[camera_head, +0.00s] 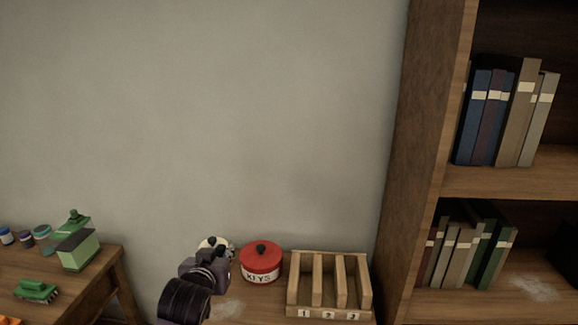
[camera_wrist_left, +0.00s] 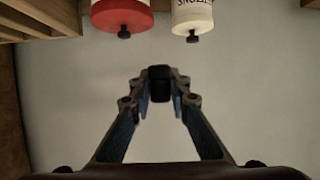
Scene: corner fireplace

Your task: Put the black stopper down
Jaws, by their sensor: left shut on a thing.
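My left gripper (camera_head: 212,250) reaches in from the bottom, in front of a cream jar (camera_head: 226,245) on the table. The left wrist view shows its two fingers (camera_wrist_left: 160,90) closed on a small black stopper (camera_wrist_left: 160,76). The stopper is held at the fingertips, with pale grey behind it. In the head view the stopper is hard to tell from the dark gripper and the jar's knob. The cream jar, with dark lettering and a black knob, also shows in the left wrist view (camera_wrist_left: 193,14). My right gripper is not in view.
A red KEYS tin (camera_head: 262,264) with a black knob stands right of the jar. A wooden rack (camera_head: 329,287) with numbered slots is beside it. A tall bookcase (camera_head: 425,130) bounds the right.

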